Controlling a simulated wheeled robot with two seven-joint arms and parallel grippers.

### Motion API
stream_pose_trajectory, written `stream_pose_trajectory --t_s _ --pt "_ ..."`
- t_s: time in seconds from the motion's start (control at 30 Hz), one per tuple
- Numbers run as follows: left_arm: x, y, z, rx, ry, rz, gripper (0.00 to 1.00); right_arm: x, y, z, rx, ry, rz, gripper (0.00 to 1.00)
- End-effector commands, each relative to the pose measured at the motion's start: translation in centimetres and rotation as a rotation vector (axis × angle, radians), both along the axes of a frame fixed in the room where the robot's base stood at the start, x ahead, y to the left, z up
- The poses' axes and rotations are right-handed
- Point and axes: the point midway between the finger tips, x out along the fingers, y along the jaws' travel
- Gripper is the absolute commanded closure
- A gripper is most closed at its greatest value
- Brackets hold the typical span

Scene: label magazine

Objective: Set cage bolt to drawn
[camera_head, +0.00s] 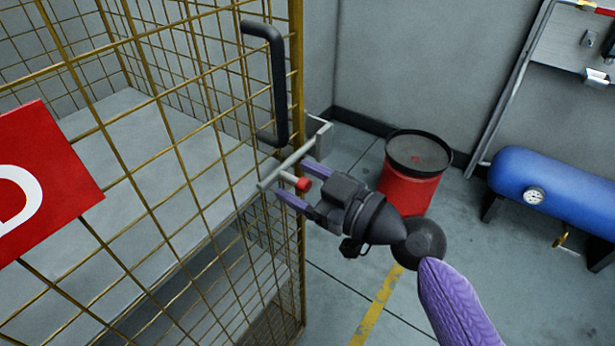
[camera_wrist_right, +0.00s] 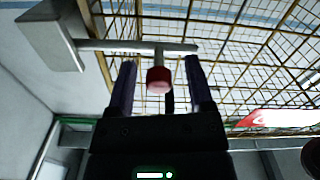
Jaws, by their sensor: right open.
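The cage bolt (camera_head: 282,173) is a grey metal rod lying across the edge of the yellow mesh cage door. Its far end meets a pale grey bracket (camera_head: 319,132), which also shows in the right wrist view (camera_wrist_right: 50,38). A red-tipped knob (camera_head: 302,184) sticks out from the rod. My right gripper (camera_head: 295,178) is open at the bolt. In the right wrist view the red knob (camera_wrist_right: 159,80) sits between the two purple fingers, with a gap on each side. The rod (camera_wrist_right: 130,46) runs across just past the fingertips. My left gripper is not in view.
A black door handle (camera_head: 278,85) stands above the bolt. A red sign (camera_head: 45,180) hangs on the mesh (camera_head: 160,110). A red drum (camera_head: 408,190) with a black rim and a blue tank (camera_head: 555,190) stand at the right. Some floor between them is clear.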

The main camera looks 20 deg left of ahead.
Motion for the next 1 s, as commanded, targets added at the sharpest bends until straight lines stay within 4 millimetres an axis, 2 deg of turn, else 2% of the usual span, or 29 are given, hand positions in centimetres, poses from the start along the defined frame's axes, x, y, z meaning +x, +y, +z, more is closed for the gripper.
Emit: stream_pose_trajectory --t_s 0.1,0.33,0.37,0.67,1.0 --pt "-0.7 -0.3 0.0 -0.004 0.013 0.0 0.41 0.2 0.7 0.0 -0.001 0.0 0.0 0.33" --pt "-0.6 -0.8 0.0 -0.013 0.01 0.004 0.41 0.3 0.7 -0.1 -0.002 0.001 -0.001 0.33" --pt "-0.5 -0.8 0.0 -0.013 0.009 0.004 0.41 0.3 0.7 -0.1 -0.002 0.001 -0.001 0.37" --pt "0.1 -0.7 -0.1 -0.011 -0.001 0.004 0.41 0.3 0.7 -0.1 -0.001 0.002 -0.001 1.0" --pt "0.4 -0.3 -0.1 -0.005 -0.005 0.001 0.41 0.3 0.7 -0.1 -0.001 0.001 -0.002 1.0"
